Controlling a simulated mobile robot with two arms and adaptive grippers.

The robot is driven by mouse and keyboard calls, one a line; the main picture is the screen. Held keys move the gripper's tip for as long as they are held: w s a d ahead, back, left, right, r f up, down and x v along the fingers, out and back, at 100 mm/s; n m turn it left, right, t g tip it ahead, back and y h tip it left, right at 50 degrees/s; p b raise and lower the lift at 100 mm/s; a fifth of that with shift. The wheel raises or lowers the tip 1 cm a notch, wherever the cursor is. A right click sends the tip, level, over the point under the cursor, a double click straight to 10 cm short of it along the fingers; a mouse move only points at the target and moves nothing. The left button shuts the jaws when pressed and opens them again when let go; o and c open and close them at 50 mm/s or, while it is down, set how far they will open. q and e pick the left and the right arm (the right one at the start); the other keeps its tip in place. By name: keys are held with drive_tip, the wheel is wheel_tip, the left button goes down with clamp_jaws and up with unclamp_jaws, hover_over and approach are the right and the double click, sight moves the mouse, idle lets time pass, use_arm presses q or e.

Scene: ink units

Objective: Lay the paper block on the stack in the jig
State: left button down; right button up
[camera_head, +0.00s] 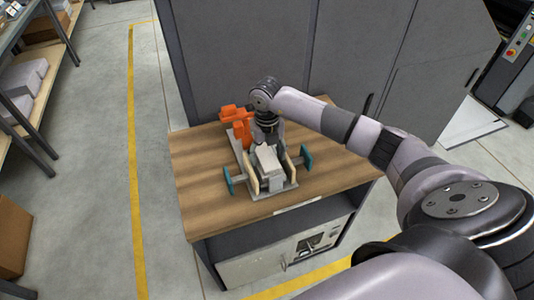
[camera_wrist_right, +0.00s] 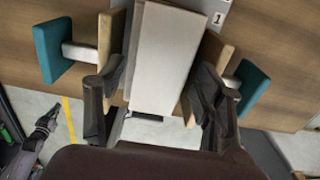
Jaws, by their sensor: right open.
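The pale paper block (camera_head: 267,158) lies in the jig, between two light wooden side boards (camera_head: 253,180). In the right wrist view the paper block (camera_wrist_right: 165,55) is long and off-white, lying between the boards. The stack beneath it is mostly hidden. The jig has a grey base (camera_head: 262,196) and teal end plates (camera_head: 307,157) on both sides. My right gripper (camera_wrist_right: 155,108) is open, one finger on each side of the block's near end. In the head view the right gripper (camera_head: 267,144) is over the jig.
An orange fixture (camera_head: 235,121) stands behind the jig, to the left. The wooden tabletop (camera_head: 200,165) is bare at left and right. A grey cabinet (camera_head: 270,50) rises behind the table. A shelf rack (camera_head: 50,60) stands at far left, across clear floor.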

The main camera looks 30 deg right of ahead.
sight(267, 156)
drive_tip(key=shift+r, duration=0.3)
wheel_tip(267, 156, up, 12)
drive_tip(key=b, duration=0.3)
drive_tip(key=shift+f+b, duration=0.15)
drive_tip(key=shift+b, duration=0.2)
